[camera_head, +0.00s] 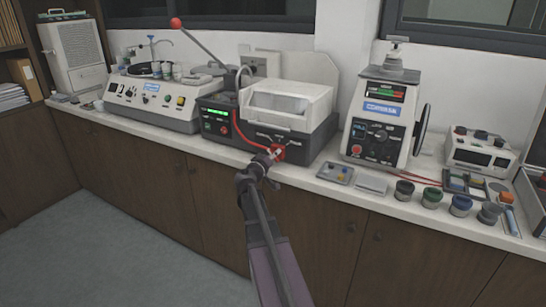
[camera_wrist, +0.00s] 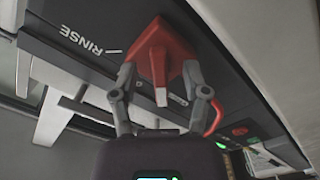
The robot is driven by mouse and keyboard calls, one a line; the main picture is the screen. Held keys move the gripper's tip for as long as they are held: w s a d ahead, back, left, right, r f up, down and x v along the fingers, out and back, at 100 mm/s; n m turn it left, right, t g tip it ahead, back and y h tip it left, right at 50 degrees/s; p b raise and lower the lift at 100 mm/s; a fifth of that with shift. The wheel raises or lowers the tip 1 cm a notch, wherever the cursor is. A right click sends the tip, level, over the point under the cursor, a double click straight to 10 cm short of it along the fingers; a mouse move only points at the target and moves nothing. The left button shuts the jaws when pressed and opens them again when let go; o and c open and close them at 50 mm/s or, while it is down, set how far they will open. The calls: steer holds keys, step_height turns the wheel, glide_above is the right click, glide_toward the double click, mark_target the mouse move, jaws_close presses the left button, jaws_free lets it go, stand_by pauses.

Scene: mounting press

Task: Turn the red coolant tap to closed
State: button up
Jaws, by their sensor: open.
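The red coolant tap (camera_head: 279,152) sits on the front right of a dark cutting machine with a clear cover, above the bench edge. In the wrist view the red tap (camera_wrist: 155,50) is close, and its lever with a pale end (camera_wrist: 161,97) points down the picture towards my gripper. My gripper (camera_wrist: 160,77) is open, with one finger on each side of the tap. Whether the fingers touch it I cannot tell. In the head view my gripper (camera_head: 271,157) reaches the tap from the front and partly hides it. The lettering RINSE (camera_wrist: 81,39) shows upside down left of the tap.
A red hose (camera_head: 240,128) runs along the machine's front to its left. The mounting press (camera_head: 378,118) stands to the right. A small tray (camera_head: 335,172) and several jars (camera_head: 432,198) line the bench. Open floor (camera_head: 110,250) lies in front.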

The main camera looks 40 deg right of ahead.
steer(key=shift+a, duration=0.15)
steer(key=v, duration=1.1)
steer(key=shift+s+a, duration=0.25)
steer(key=shift+a, duration=0.05)
steer(key=shift+f, duration=0.15)
steer(key=s+a+f+g+y, duration=0.25)
steer(key=a+f+y, duration=0.25)
steer(key=a+f, duration=0.25)
steer(key=s+a+f+g+y, duration=0.2)
steer(key=s+a+f+y, duration=0.2)
steer(key=a+f, duration=0.35)
steer(key=s+a+f+n+g+y, duration=0.1)
steer(key=s+a+n+y, duration=0.2)
steer(key=a, duration=0.6)
steer(key=s+a+f+n+g+y, duration=0.1)
steer(key=s+a+f+n+y, duration=0.15)
steer(key=a+y, duration=0.45)
step_height(320, 180, up, 20)
steer(key=a+h+p, duration=0.1)
steer(key=h+p, duration=0.1)
steer(key=p, duration=1.7)
steer(key=shift+a+f+m+p, duration=0.2)
steer(key=shift+m+p, duration=0.1)
steer(key=shift+m, duration=0.15)
steer(key=shift+s, duration=0.1)
